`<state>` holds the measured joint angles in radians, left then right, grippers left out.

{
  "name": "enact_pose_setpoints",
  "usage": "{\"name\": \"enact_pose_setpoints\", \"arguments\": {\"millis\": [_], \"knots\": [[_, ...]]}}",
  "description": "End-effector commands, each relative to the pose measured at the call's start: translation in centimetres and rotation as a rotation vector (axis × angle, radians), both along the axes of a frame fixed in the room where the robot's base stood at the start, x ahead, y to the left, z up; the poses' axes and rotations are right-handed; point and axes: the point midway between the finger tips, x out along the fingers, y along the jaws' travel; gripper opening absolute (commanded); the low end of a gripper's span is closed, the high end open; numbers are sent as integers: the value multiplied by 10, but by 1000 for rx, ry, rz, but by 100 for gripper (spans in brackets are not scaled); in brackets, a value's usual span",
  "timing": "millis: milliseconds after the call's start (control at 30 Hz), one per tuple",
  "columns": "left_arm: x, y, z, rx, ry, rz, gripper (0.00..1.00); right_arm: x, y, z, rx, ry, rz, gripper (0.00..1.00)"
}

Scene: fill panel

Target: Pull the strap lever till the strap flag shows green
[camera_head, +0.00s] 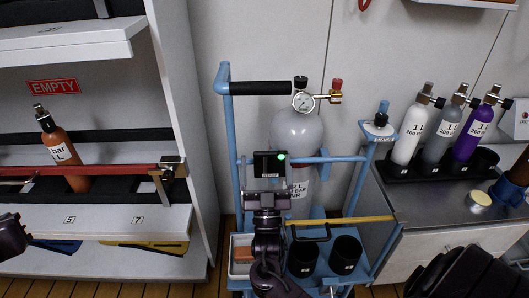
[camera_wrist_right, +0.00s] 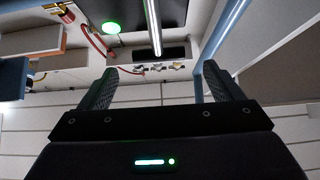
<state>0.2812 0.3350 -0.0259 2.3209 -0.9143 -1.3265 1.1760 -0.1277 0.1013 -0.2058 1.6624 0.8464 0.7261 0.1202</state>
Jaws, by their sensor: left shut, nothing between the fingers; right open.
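The strap flag (camera_head: 281,157) shows green on the dark box labelled STRAP (camera_head: 266,164), mounted on the blue trolley (camera_head: 231,150). My right gripper (camera_head: 268,196) is just below this box, in front of the grey cylinder (camera_head: 297,135). In the right wrist view its fingers (camera_wrist_right: 159,85) are apart and empty. A green glowing disc (camera_wrist_right: 112,27) and a grey bar (camera_wrist_right: 153,28) show beyond them; I cannot tell how near. The strap lever cannot be made out, perhaps behind my right gripper. My left gripper (camera_head: 10,238) is shut and partly cut off at the left edge.
A shelf rack (camera_head: 90,253) with an orange bottle (camera_head: 61,148) and a red bar (camera_head: 85,169) stands at left. At right, white, grey and purple bottles (camera_head: 471,134) stand on a counter. Black cups (camera_head: 345,253) and a yellow bar (camera_head: 350,220) are low on the trolley.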

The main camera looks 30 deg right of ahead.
Motion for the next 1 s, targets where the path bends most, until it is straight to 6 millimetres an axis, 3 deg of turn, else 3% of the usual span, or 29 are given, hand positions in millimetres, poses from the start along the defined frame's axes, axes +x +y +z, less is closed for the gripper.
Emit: {"name": "enact_pose_setpoints", "arguments": {"millis": [167,700,1000], "knots": [[0,0,12,0,0,0,0,0,0,26,0,-4,1,86],[0,0,53,0,0,0,0,0,0,157,0,-5,1,86],[0,0,61,0,0,0,0,0,0,195,0,-1,1,86]]}}
